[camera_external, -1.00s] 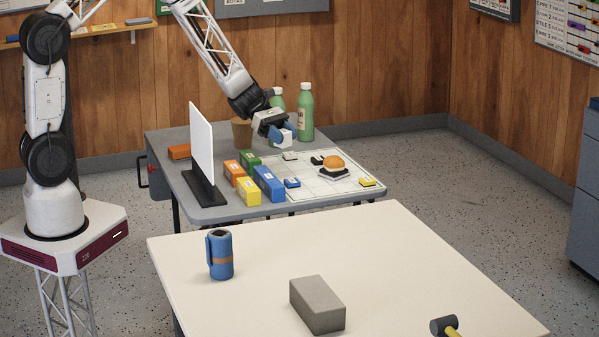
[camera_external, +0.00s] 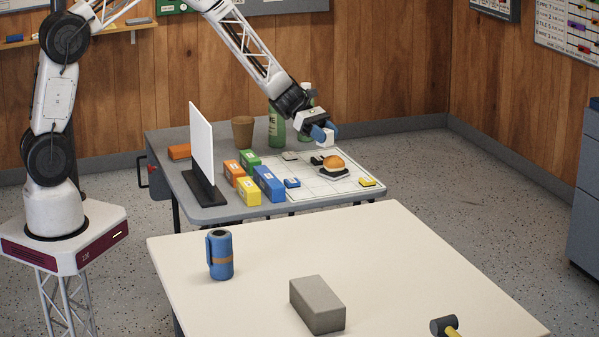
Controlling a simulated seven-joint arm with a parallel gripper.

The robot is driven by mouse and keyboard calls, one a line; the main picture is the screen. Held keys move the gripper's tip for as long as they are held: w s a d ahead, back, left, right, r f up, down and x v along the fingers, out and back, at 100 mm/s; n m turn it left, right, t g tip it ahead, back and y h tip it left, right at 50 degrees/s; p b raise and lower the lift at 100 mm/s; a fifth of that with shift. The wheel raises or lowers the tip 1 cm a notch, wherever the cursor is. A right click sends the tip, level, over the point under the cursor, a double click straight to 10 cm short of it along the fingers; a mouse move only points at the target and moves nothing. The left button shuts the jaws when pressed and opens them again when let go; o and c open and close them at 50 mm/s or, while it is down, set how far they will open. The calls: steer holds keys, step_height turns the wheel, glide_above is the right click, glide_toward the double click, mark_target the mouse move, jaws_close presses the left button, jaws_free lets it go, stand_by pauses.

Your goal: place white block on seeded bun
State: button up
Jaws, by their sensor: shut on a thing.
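My gripper (camera_external: 324,134) is shut on the white block (camera_external: 331,131), its blue fingers around it. It holds the block in the air over the far part of the gridded white mat. The seeded bun (camera_external: 333,163) is round and orange-brown with a pale layer below its top, and sits on a dark base on the mat. The block is above and just behind the bun in the picture, apart from it. Part of the block is hidden by the fingers.
The gridded mat (camera_external: 318,184) lies on a grey table with several small coloured blocks. Orange, green, yellow and blue boxes (camera_external: 269,183) stand left of it, near an upright white panel (camera_external: 202,146). Green bottles (camera_external: 276,126) and a brown cup (camera_external: 242,132) stand behind.

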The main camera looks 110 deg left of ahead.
mark_target(335, 157)
steer(key=shift+w+a+f, duration=0.15)
steer(key=shift+w+a, duration=0.6)
steer(key=shift+w, duration=0.05)
steer(key=shift+w+a, duration=0.2)
steer(key=shift+w+a+f, duration=0.1)
steer(key=shift+f, duration=1.7)
steer(key=shift+f, duration=0.1)
steer(key=o, duration=1)
steer(key=shift+c, duration=0.2)
